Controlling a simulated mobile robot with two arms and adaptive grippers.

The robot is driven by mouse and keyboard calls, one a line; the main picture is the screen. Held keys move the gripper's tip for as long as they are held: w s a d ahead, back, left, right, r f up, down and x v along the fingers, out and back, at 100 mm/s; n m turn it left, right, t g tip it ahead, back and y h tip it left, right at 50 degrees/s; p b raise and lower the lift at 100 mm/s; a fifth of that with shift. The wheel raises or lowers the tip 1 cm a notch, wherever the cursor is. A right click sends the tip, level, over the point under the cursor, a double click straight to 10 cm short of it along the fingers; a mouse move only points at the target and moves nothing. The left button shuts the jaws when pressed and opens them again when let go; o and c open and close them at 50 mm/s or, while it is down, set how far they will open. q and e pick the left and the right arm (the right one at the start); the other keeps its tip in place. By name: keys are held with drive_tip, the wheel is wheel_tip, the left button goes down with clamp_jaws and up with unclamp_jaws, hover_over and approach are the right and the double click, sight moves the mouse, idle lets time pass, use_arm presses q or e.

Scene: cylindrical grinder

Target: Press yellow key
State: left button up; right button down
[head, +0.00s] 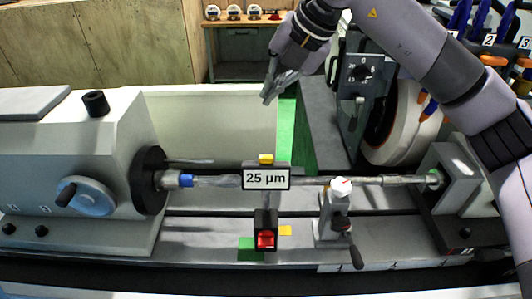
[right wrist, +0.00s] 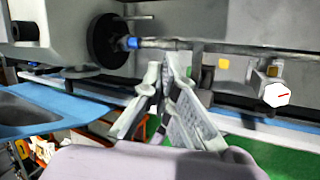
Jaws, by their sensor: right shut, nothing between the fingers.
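A small yellow key (head: 266,159) sits on top of the display (head: 266,178) that reads 25 µm. A second yellow patch (head: 285,230) is low beside a black unit with a red button (head: 265,239). One yellow piece (right wrist: 223,63) shows in the right wrist view, right of my fingertips; I cannot tell which of the two it is. My right gripper (head: 268,98) is shut and empty, above and behind the display, touching nothing. Its closed fingers (right wrist: 165,62) also show in the right wrist view. My left gripper is not in view.
A horizontal shaft (head: 220,181) runs from the chuck (head: 150,180) to the right-hand stock (head: 450,178). A white dial (head: 340,187) stands right of the display. The grinding wheel (head: 400,125) is behind on the right. Open space lies above the display.

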sight(266, 160)
drive_tip(key=s+f+b, duration=0.3)
drive_tip(key=f+b, duration=0.3)
drive_tip(key=f, duration=0.2)
drive_tip(key=shift+f+b, duration=0.15)
drive_tip(key=shift+b, duration=0.2)
drive_tip(key=shift+s, duration=0.1)
idle(1.1)
drive_tip(key=shift+f, duration=0.1)
drive_tip(key=shift+s+f+b, duration=0.15)
drive_tip(key=shift+f+b, duration=0.15)
drive_tip(key=shift+b, duration=0.35)
